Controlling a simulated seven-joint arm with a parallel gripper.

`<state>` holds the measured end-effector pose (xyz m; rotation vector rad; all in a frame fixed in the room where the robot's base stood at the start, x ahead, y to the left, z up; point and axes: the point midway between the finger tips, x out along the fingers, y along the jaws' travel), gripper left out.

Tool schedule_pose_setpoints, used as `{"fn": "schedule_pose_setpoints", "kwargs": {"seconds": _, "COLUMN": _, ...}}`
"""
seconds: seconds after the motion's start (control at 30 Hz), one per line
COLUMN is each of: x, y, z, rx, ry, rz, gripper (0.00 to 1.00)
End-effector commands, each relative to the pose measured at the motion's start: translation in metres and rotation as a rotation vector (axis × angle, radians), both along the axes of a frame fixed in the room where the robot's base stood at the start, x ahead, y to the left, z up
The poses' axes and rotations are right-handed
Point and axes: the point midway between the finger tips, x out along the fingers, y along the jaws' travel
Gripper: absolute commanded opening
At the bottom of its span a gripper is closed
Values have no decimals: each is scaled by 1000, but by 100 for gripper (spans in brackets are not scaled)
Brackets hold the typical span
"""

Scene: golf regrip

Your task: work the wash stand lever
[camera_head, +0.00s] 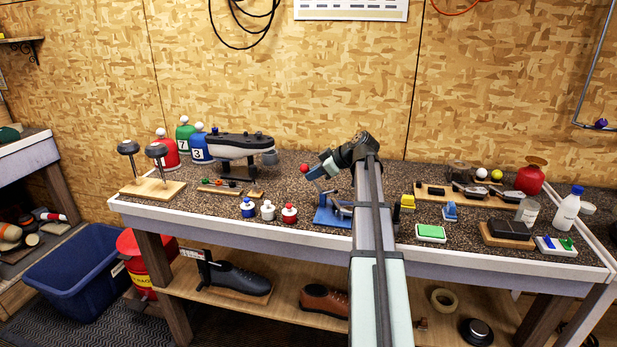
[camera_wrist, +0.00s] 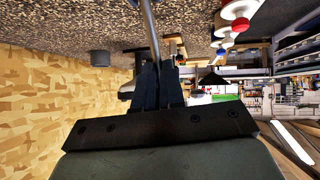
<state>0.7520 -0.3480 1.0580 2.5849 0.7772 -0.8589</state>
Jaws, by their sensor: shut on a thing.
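The wash stand appears to be the blue-based stand (camera_head: 328,217) near the middle of the bench, partly hidden behind my arm. A red ball knob (camera_head: 305,168) shows above it, just left of my gripper (camera_head: 320,170). In the wrist view, the dark fingers of my gripper (camera_wrist: 156,72) are closed on a thin grey metal rod, the lever (camera_wrist: 149,28), which runs up out of the picture. In the head view, the lever's rod and its joint to the stand are too small and covered to make out clearly.
Blue, white and red-topped bottles (camera_head: 268,210) stand left of the blue stand.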

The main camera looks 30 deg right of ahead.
Motion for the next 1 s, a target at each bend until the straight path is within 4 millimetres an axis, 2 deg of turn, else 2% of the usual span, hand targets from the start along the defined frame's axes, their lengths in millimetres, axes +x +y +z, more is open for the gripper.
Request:
{"fn": "schedule_pose_setpoints", "kwargs": {"seconds": 0.5, "x": -23, "y": -23, "z": 3, "rx": 286, "ry": -283, "rz": -1, "gripper": 0}}
{"fn": "schedule_pose_setpoints", "kwargs": {"seconds": 1.0, "x": -31, "y": -31, "z": 2, "rx": 276, "ry": -279, "rz": -1, "gripper": 0}}
